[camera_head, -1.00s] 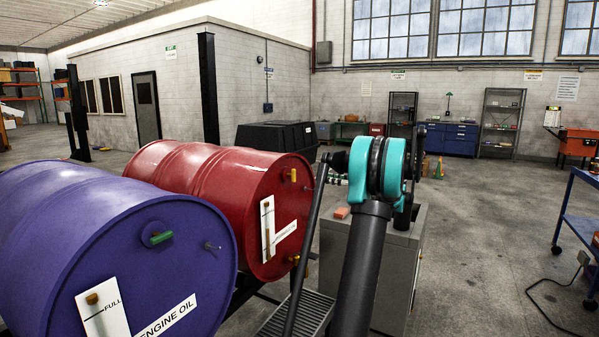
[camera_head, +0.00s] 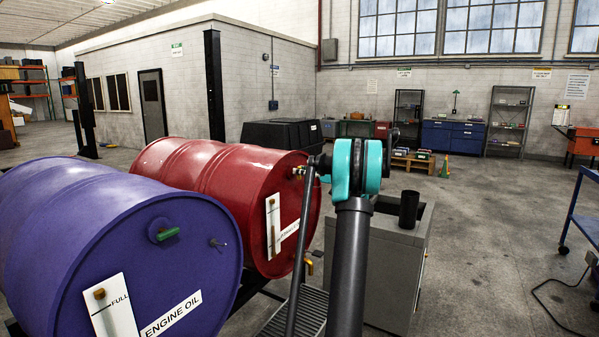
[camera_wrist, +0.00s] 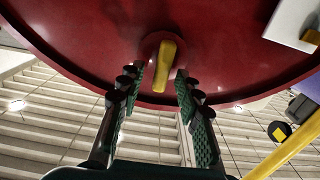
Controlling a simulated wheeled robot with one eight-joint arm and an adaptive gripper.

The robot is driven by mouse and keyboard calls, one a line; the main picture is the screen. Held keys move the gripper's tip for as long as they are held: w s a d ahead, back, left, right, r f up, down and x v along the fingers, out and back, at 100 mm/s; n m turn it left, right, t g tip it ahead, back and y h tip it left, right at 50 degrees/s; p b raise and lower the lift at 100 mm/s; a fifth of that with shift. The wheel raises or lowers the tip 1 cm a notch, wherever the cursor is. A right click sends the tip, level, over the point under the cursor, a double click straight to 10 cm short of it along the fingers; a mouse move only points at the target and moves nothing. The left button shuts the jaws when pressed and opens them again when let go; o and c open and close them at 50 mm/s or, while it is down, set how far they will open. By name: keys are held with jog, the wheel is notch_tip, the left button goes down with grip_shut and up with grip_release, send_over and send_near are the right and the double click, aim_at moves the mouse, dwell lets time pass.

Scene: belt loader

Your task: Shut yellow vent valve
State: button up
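The yellow vent valve (camera_wrist: 166,65) sits on a round boss near the rim of the red drum's end (camera_wrist: 90,30). In the wrist view its handle runs nearly up and down the picture, tilted slightly. My gripper (camera_wrist: 156,80) is open, with one green-padded finger on each side of the handle and gaps showing. In the head view the red drum (camera_head: 190,165) lies on its side. The yellow valve (camera_head: 299,170) is high on its end, partly covered by my gripper and wrist.
A purple engine oil drum (camera_head: 110,230) with a green valve (camera_head: 166,235) lies in front, at left. A grey cabinet (camera_head: 385,265) stands behind my arm, at right. Open floor lies to the right.

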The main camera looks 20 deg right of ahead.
jog(key=shift+w+a, duration=0.4)
jog(key=shift+w, duration=0.15)
jog(key=shift+c, duration=0.4)
grip_shut()
